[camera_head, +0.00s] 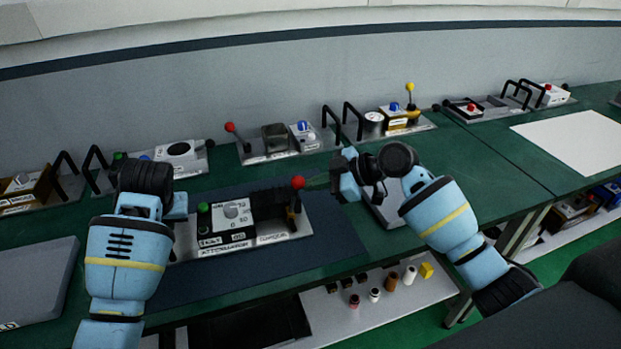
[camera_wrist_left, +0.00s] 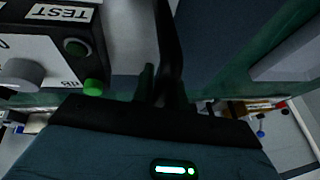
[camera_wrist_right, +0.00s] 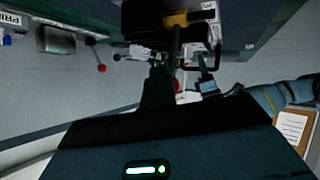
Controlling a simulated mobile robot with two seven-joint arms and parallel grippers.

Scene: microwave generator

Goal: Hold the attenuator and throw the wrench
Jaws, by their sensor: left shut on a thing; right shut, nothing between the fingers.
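The attenuator (camera_head: 248,240) is a pale low unit with a labelled plate, a dial and a green knob. It sits on the dark mat in the middle of the head view. A red-ball lever (camera_head: 298,182) stands at its right end; I take it for the wrench. My left gripper (camera_wrist_left: 160,85) is shut on a black handle (camera_wrist_left: 167,35) at the attenuator's left side. In the head view my left wrist hides that grip. My right gripper (camera_head: 335,180) is shut and empty, just right of the red ball. The red ball shows partly behind its fingers in the right wrist view (camera_wrist_right: 178,86).
Several switch units (camera_head: 280,143) line the back of the green bench. A grey slab (camera_head: 35,280) lies at left and a grey block (camera_head: 383,208) sits beneath my right gripper. A white sheet (camera_head: 580,138) lies far right. Small bottles (camera_head: 375,294) stand on the lower shelf.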

